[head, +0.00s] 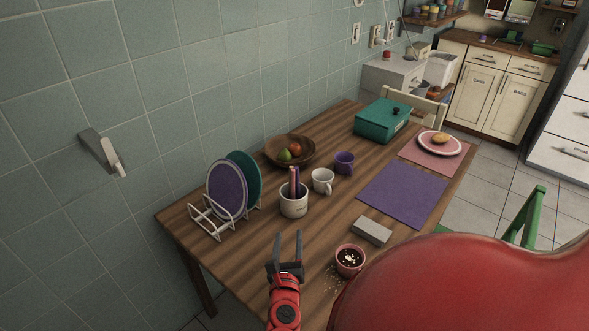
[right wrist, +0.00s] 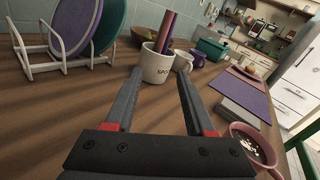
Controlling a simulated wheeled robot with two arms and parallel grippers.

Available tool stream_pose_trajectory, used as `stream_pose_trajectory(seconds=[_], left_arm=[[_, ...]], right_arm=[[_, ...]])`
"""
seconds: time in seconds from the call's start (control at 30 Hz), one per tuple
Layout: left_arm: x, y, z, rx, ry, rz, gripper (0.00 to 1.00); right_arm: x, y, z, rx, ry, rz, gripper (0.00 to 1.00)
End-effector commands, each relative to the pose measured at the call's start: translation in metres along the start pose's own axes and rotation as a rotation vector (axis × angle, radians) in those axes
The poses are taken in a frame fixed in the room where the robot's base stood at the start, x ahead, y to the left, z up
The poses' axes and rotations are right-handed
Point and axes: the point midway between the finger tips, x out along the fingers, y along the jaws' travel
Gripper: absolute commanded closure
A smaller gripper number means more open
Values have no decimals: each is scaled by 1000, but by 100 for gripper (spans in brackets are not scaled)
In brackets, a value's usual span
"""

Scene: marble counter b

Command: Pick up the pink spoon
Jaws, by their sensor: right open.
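A white pot (head: 294,206) with dark lettering stands upright on the wooden table. Several thin handles (head: 293,182), pinkish, purple and brownish, stick up from it; their lower ends are hidden inside, and I cannot tell which is the pink spoon. In the right wrist view the pot (right wrist: 158,68) and handles (right wrist: 166,32) are straight ahead. My right gripper (head: 288,238) is open and empty, in front of the pot on the near side and apart from it. In the right wrist view its fingertips (right wrist: 159,76) frame the pot. My left gripper is not in view.
A plate rack (head: 212,222) stands left of the pot. A white mug (head: 322,181), purple mug (head: 345,163) and fruit bowl (head: 290,152) are behind it. A purple mat (head: 404,197) lies farther right.

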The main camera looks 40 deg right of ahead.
Motion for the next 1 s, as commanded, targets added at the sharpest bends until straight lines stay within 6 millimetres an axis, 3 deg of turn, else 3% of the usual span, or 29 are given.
stream_pose_trajectory(seconds=[0.1, 0.2, 0.37, 1.0], left_arm=[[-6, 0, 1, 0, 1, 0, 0], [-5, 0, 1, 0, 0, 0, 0], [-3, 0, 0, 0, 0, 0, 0], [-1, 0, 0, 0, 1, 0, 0]], right_arm=[[3, -8, 4, 184, -23, 18, 45], [7, -11, 7, 242, -34, 22, 45], [24, -10, 10, 249, -36, 24, 45], [119, -9, 14, 241, -37, 24, 45]])
